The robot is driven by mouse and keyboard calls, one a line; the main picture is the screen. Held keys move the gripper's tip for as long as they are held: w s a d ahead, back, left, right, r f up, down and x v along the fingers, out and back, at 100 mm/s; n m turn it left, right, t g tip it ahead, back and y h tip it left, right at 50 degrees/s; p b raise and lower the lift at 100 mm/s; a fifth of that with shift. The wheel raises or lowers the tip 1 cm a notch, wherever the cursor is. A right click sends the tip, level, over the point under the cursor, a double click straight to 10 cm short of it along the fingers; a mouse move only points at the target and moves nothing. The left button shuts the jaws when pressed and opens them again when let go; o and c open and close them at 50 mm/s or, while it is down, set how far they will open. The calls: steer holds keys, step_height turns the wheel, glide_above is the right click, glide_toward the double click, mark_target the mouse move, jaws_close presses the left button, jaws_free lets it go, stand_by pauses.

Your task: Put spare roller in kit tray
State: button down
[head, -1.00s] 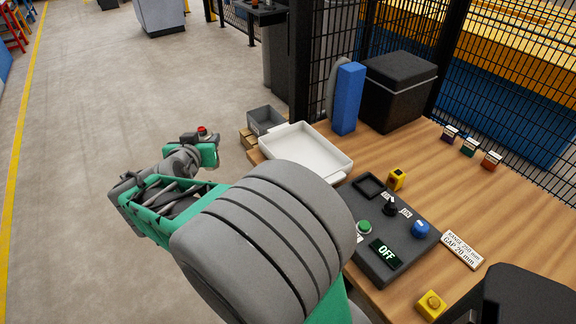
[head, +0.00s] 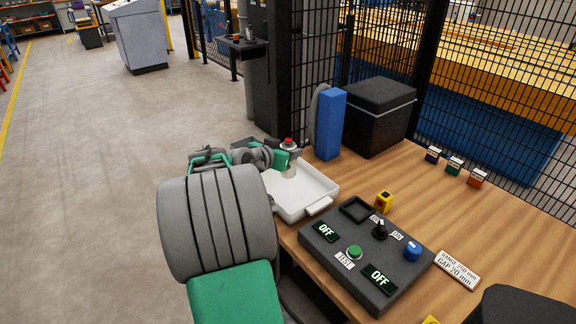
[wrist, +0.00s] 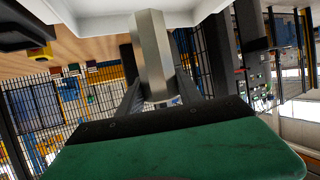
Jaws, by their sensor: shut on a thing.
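The spare roller (wrist: 152,55) is a silvery, faceted cylinder, held between my gripper's two dark fingers in the wrist view. In the head view the roller (head: 289,171) looks pale and roughly upright. My gripper (head: 290,158) is shut on it, over the far part of the white kit tray (head: 319,206). The tray is shallow, with raised walls and end handles, and stands at the table's left edge. Its pale edge also shows at the top of the wrist view (wrist: 95,10). I cannot tell whether the roller touches the tray floor. My arm hides the tray's left side.
A dark control box (head: 366,258) with OFF displays stands right of the tray. A blue upright block (head: 330,125) and a black case (head: 378,115) stand behind. A small yellow block (head: 384,201) sits behind the control box. Wire fencing closes the back.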

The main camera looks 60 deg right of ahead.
steer(key=shift+w+d+f, duration=0.25)
steer(key=shift+d+f, duration=0.3)
steer(key=shift+f, duration=0.65)
steer(key=shift+w+d+f, duration=0.25)
steer(key=shift+d+f, duration=0.3)
steer(key=shift+f, duration=0.65)
steer(key=shift+w+d+f, duration=0.25)
steer(key=shift+d+f, duration=0.3)
steer(key=shift+f, duration=0.65)
steer(key=shift+f, duration=0.2)
steer(key=c, duration=0.8)
jaws_free()
